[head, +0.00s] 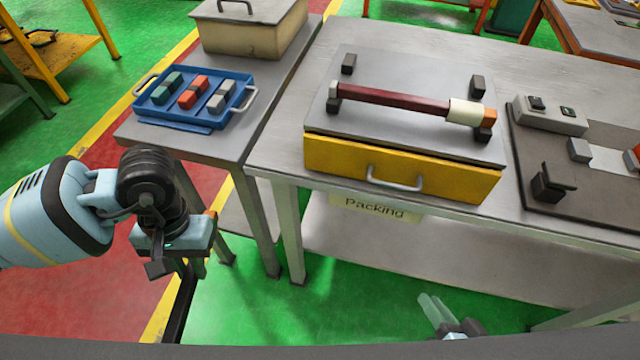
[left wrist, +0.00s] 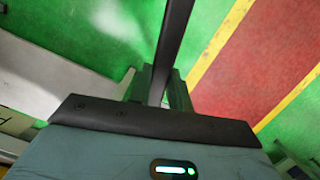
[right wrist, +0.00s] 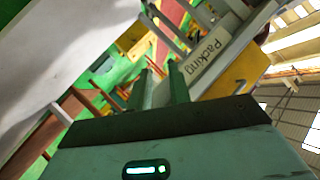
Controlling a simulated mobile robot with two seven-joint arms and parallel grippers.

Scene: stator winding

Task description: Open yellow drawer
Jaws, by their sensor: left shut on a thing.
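The yellow drawer (head: 335,157) is in a box on the right-hand grey table in the head view, its front lying close under the grey top. Its silver handle (head: 394,184) is at the middle of the front, with no gripper on it. A yellow panel, apparently the drawer, also shows in the right wrist view (right wrist: 238,75). My left gripper (head: 186,266) is left of the drawer, shut on a dark bar (left wrist: 174,40) that hangs below it. My right gripper (head: 430,303) is low in front of the table; its fingers (right wrist: 164,68) are apart with nothing between them.
A Packing label (head: 374,208) hangs under the table edge. A dark red rod (head: 392,97) lies on supports above the drawer. A blue tray (head: 196,127) with coloured blocks is on the left table. A device board (head: 590,180) is at the right. Open floor lies in front.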

